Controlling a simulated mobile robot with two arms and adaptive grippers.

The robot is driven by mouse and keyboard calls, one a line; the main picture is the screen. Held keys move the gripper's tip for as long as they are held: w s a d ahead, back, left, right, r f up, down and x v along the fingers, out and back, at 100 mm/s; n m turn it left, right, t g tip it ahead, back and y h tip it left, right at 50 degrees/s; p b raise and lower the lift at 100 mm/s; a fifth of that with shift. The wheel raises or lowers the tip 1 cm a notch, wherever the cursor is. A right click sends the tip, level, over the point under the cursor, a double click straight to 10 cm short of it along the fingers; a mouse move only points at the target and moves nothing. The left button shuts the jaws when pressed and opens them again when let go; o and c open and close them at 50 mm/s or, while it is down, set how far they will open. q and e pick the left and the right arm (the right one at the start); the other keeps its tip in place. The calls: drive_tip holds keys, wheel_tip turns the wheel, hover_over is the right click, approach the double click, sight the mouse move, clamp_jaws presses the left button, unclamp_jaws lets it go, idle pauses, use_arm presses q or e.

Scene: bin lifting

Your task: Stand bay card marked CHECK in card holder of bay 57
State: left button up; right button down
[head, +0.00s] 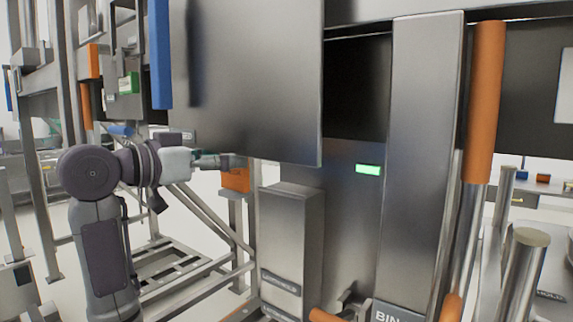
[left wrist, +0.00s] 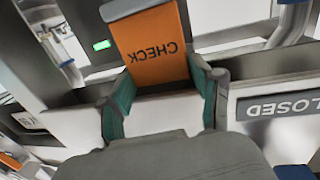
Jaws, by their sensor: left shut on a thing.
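The orange bay card marked CHECK (left wrist: 155,47) is in front of my left gripper in the left wrist view, its lettering upside down. My left gripper (left wrist: 163,92) is shut on the card, with a green-padded finger at each side. In the head view the gripper (head: 222,160) is at left centre, and an orange patch, apparently the card (head: 236,180), shows just below its fingertips near a grey post. I cannot tell whether the card touches a holder. No bay number 57 is legible. My right gripper is not in view.
A large grey panel (head: 250,75) hangs right above my left gripper. A grey box (head: 290,235) stands to its right, beside a column with a lit green indicator (head: 368,169). A CLOSED label (left wrist: 283,107) shows in the left wrist view. Metal frame bars (head: 185,262) lie below.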

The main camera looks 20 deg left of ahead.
use_arm(q)
drive_tip(key=p+x, duration=0.5)
drive_tip(key=x, duration=1)
drive_tip(key=shift+d+r, duration=0.1)
drive_tip(key=shift+r, duration=0.05)
drive_tip(key=shift+f, duration=0.4)
drive_tip(key=shift+s+f, duration=0.1)
drive_tip(key=shift+s, duration=0.05)
drive_tip(key=shift+f, duration=0.1)
drive_tip(key=o, duration=1.6)
